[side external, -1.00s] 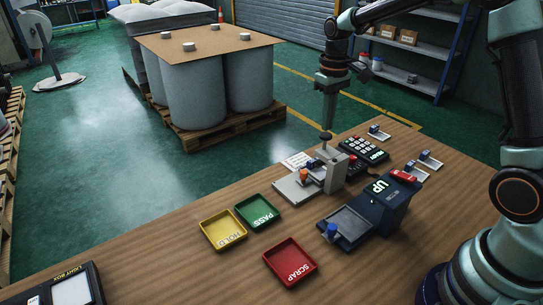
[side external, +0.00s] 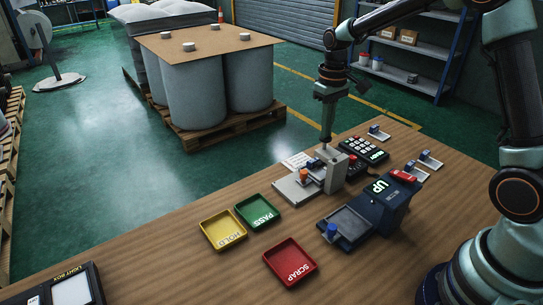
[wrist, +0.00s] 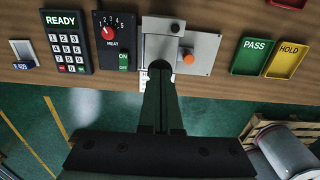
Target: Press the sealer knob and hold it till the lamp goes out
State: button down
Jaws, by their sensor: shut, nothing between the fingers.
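The grey sealer (side external: 334,173) stands on the wooden bench; it also shows in the wrist view (wrist: 207,50). My gripper (side external: 326,144) is shut and empty, pointing straight down onto the top of the sealer's post. Its fingers (wrist: 158,68) reach over the sealer in the wrist view. The dark knob on the post is hidden at the fingertips, and whether they touch it or how far it is pressed cannot be told. An orange round part (side external: 304,174) sits on the sealer's plate; it also shows in the wrist view (wrist: 188,59). Whether it is the lamp or lit is unclear.
A heat dial box (wrist: 110,37) and a keypad reading READY (wrist: 66,42) stand beside the sealer. Green PASS (side external: 257,212), yellow HOLD (side external: 223,230) and red SCRAP (side external: 290,262) trays lie in front. A dark blue UP device (side external: 390,205) stands to the right.

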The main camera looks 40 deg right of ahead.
jog(key=shift+f, duration=0.9)
dwell(1.4)
jog(key=shift+r, duration=4)
jog(key=shift+s+a+r, duration=0.1)
jog(key=shift+r, duration=0.1)
jog(key=s+a+r+t, duration=0.2)
jog(key=s+a, duration=0.1)
jog(key=s, duration=0.5)
jog(key=s+a+r+t, duration=0.2)
jog(key=s+t, duration=0.1)
jog(key=s, duration=0.5)
jog(key=shift+a+t, duration=0.3)
jog(key=shift+a, duration=0.1)
